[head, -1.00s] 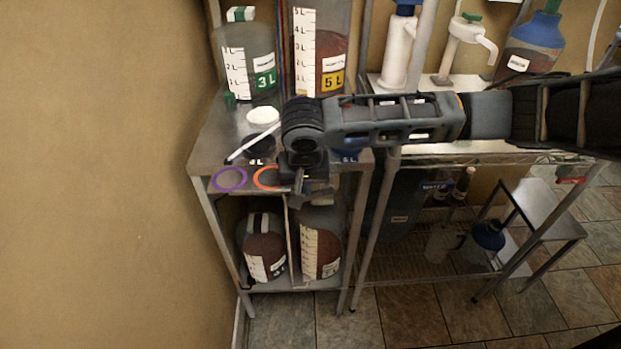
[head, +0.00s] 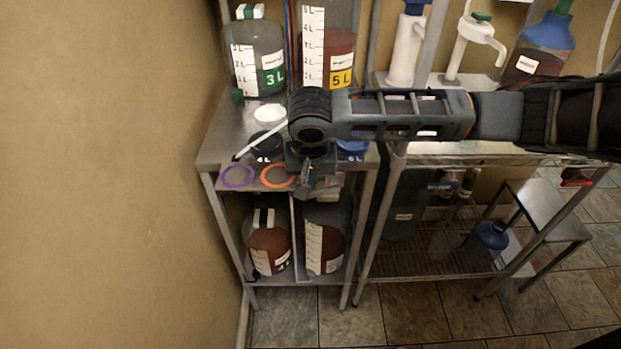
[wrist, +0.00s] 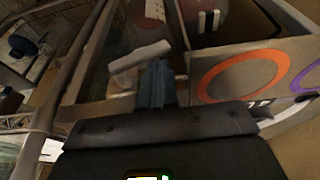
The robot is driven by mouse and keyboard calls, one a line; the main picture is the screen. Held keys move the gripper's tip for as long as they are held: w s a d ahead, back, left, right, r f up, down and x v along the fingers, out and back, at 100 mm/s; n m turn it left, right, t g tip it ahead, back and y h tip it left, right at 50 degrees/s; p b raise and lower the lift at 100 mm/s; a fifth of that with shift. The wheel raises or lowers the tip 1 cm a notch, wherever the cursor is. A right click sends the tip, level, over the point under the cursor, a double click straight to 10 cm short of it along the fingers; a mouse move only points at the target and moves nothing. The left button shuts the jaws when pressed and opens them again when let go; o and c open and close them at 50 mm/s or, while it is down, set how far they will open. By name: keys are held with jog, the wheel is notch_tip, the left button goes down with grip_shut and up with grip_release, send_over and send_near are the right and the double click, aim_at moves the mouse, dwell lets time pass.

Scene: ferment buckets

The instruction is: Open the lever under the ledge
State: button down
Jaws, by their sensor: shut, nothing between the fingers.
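A pale grey lever (wrist: 140,57) sits on the front of the shelf unit, below its top ledge (wrist: 285,55). In the wrist view it lies slanted, just past my fingertips. My gripper (wrist: 157,75) is shut and empty, its fingers pointing at the lever. I cannot tell whether they touch it. In the head view my gripper (head: 307,186) is at the unit's front, right of the orange ring, and my wrist hides part of the ledge. The lever (head: 328,187) shows only partly there, beside the fingers.
An orange ring (head: 278,176) and a purple ring (head: 238,176) mark the front panel. Bucket vessels stand below (head: 268,249) and on top (head: 258,60). A white stick (head: 257,139) lies on the top. A wire rack (head: 430,277) is at right, a wall (head: 100,170) at left.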

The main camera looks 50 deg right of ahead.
jog(key=v, duration=0.7)
jog(key=shift+r, duration=0.1)
